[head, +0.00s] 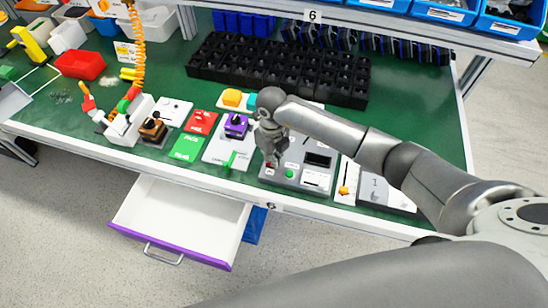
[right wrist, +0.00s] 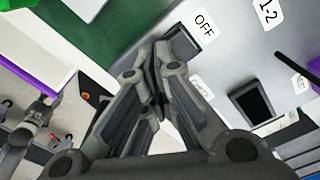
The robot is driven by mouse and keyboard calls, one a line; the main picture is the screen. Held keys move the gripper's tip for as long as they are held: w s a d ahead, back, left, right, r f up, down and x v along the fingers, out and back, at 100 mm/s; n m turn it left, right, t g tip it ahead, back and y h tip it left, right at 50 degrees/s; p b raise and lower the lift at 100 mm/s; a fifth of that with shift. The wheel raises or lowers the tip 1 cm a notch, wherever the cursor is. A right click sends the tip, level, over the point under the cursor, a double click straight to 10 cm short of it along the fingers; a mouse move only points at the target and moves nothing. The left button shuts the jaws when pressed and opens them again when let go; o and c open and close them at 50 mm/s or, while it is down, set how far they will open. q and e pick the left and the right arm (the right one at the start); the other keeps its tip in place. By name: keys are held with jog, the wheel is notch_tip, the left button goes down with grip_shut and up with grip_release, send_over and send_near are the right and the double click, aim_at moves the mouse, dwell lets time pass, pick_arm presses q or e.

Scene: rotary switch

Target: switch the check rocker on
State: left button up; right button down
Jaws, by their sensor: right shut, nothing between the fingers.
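A grey panel (head: 316,160) lies on the green table, with a red part, a green button (head: 289,173) and a dark display (head: 318,159). My right gripper (head: 271,163) comes in from the right and points down at the panel's left part. In the right wrist view, the gripper (right wrist: 157,62) is shut and empty. Its fingertips are beside a dark block (right wrist: 182,46), possibly the rocker, next to an "OFF" label (right wrist: 204,23). I cannot tell whether they touch it. The fingers hide part of the panel, and the rocker's position is unclear. My left gripper does not show.
An open white drawer (head: 180,215) with a purple front juts out below the table. Left of the panel are a purple-knob switch (head: 237,125) and red and green plates (head: 187,146). A black bin rack (head: 280,75) stands behind. A plate with an orange part (head: 345,189) lies right.

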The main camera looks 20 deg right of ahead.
jog(key=shift+f, duration=0.25)
jog(key=shift+s+r, duration=0.1)
jog(key=shift+r+p, duration=0.6)
jog(key=shift+r, duration=0.2)
jog(key=shift+r+p, duration=1.7)
jog(key=shift+r, duration=0.95)
